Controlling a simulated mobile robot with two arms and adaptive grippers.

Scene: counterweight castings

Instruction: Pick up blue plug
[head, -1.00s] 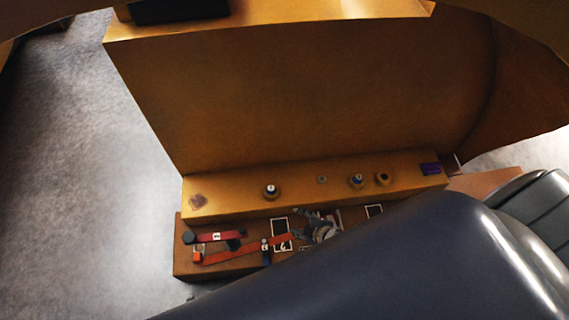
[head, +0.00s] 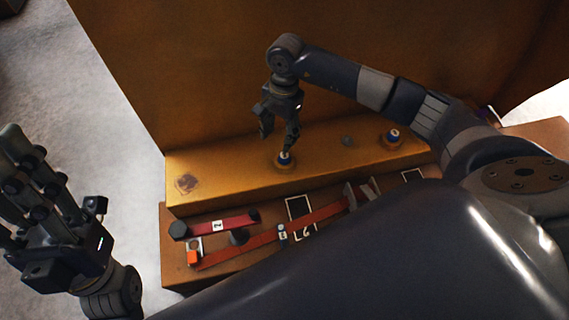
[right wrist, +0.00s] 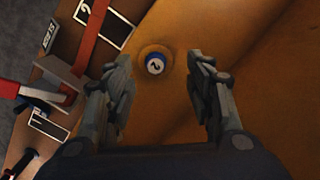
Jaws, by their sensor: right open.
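A blue plug (head: 284,159) with a white numbered top sits upright in a round seat on the orange ledge (head: 225,178). In the right wrist view the plug (right wrist: 155,64) shows between the open fingertips, beyond them. A second blue-topped plug (head: 392,136) stands farther right on the ledge. My left gripper (head: 35,190) is at the left edge, away from the ledge; its jaw opening is unclear.
A tall orange wall rises behind the ledge. A lower brown shelf in front holds a dark red bar (head: 235,223), a long red bar (head: 245,243) and white-framed dark panels (head: 300,208).

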